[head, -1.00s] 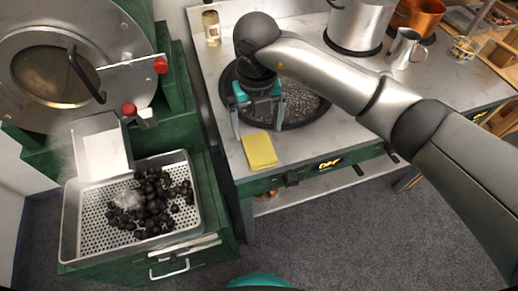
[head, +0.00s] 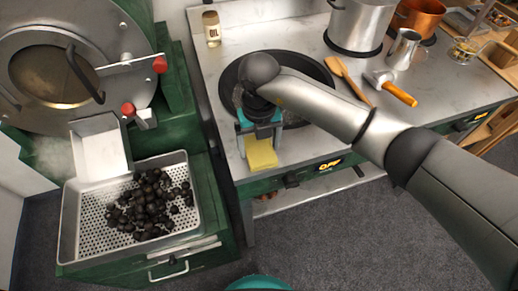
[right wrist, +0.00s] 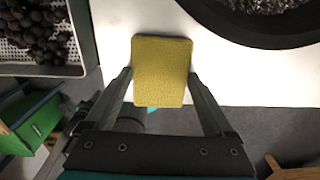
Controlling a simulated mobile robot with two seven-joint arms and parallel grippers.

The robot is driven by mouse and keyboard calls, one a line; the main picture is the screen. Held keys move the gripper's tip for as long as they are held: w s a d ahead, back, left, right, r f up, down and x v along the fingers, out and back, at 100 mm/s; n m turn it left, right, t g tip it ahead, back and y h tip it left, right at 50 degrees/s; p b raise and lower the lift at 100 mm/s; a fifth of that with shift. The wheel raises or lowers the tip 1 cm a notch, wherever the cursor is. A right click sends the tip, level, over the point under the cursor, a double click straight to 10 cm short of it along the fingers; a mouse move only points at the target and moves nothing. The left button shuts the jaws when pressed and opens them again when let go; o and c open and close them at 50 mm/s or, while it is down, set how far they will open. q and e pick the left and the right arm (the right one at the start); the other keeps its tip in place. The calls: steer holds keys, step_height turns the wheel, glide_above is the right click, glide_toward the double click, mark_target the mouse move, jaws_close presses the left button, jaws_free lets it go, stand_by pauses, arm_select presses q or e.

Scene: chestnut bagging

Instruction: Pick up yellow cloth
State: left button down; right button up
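The yellow cloth (head: 261,154) lies flat near the front edge of the grey-white counter. It is a small folded square and also shows in the right wrist view (right wrist: 162,70). My right gripper (head: 259,142) is over the cloth, pointing down. In the right wrist view its fingers (right wrist: 163,76) are apart, one on each side of the cloth. I cannot tell whether they touch it. My left gripper is not in view.
A dark round pan (head: 305,75) is just behind the cloth. A perforated tray (head: 70,222) of chestnuts stands left, below the roaster drum (head: 40,110). A wooden spoon (head: 349,76), an orange-handled tool (head: 398,93), a metal jug (head: 403,48) and a pot (head: 357,22) are right.

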mark_target(260, 149)
steer(key=c, duration=0.8)
steer(key=shift+r, duration=0.15)
step_height(260, 149, up, 20)
steer(key=shift+f+p, duration=0.1)
steer(key=shift+p, duration=0.9)
steer(key=o, duration=0.8)
steer(key=c, duration=0.6)
steer(key=shift+d, duration=0.1)
steer(key=shift+c, duration=0.3)
